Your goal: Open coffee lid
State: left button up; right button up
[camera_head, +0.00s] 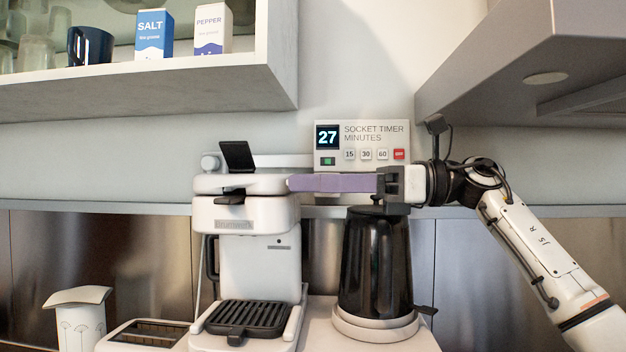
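The white coffee machine (245,250) stands on the counter, left of centre. Its rounded white top (215,184) looks level. A black rectangular panel (237,157) stands tilted above this top; I cannot tell whether it is the lid. My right gripper (292,183) comes in from the right at the height of the machine's top. Its long purple fingers point left, with their tips at the top's right edge. I cannot tell whether they touch it. The fingers show side-on and overlap, so their gap is hidden. My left gripper is not in view.
A black kettle (375,260) stands beneath my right gripper. A socket timer (361,146) reading 27 is on the wall behind. A toaster (143,335) and a white container (79,318) are at lower left. A shelf (150,88) and a hood (530,70) overhang.

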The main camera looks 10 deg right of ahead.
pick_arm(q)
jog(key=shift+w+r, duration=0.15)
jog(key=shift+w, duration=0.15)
pick_arm(e)
jog(key=shift+w+a, duration=0.1)
jog(key=shift+c, duration=0.9)
grip_shut()
